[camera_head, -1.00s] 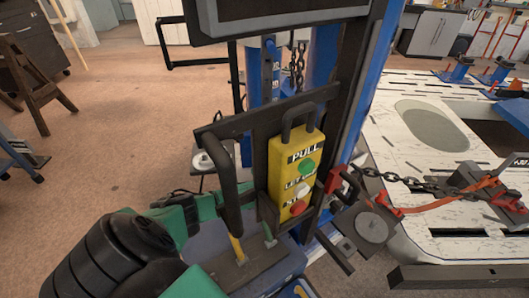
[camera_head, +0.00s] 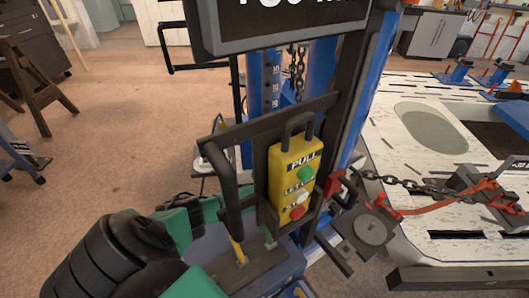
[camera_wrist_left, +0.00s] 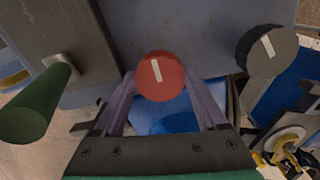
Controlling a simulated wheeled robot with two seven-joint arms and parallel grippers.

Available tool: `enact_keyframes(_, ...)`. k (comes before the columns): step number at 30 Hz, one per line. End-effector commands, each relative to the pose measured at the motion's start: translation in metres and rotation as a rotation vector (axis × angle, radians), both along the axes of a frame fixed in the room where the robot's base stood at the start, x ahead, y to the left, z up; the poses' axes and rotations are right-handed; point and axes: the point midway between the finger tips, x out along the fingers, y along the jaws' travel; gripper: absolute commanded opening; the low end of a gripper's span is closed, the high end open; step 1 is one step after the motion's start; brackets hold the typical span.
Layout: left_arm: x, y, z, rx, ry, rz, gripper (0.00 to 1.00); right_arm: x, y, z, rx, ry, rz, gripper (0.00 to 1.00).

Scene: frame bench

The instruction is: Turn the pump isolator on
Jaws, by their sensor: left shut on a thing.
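A round red rotary knob (camera_wrist_left: 161,84) with a white pointer mark is at the centre of the left wrist view, on a blue-grey panel. The mark points nearly straight up in the picture, leaning slightly left. My left gripper (camera_wrist_left: 160,72) is shut on this knob, one finger on each side. No label shows, so I cannot read whether it is the pump isolator. In the head view my arm's black and green links fill the lower left; the gripper and red knob are hidden there. My right gripper is not in view.
A black knob (camera_wrist_left: 266,54) with a white mark sits right of the red one, and a green handle (camera_wrist_left: 38,106) sits left. A yellow pendant (camera_head: 294,182) with green, white and red buttons hangs on the frame. A display (camera_head: 285,22) is above.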

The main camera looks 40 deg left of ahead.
Motion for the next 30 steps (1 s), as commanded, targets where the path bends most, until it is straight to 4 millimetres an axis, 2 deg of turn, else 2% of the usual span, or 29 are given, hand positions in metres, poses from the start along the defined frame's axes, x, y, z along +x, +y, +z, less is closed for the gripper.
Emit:
enact_keyframes(11, 0.002, 0.0, 0.001, 0.001, -0.005, -0.009, 0.18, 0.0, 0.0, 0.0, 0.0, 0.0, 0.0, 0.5)
enact_keyframes(12, 0.002, 0.0, 0.001, 0.001, -0.005, -0.009, 0.78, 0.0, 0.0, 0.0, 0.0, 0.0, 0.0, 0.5)
enact_keyframes(14, 0.002, 0.0, 0.001, 0.0, -0.004, -0.008, 1.0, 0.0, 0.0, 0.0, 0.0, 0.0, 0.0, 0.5)
enact_keyframes(23, 0.001, 0.0, 0.004, 0.0, -0.003, -0.007, 1.0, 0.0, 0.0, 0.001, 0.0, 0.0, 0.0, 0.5)
enact_keyframes(26, 0.001, 0.0, 0.015, 0.0, -0.003, -0.008, 1.0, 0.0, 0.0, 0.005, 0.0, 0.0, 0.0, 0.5)
enact_keyframes(30, 0.001, 0.0, 0.045, 0.001, -0.005, -0.008, 1.0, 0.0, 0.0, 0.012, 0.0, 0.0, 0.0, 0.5)
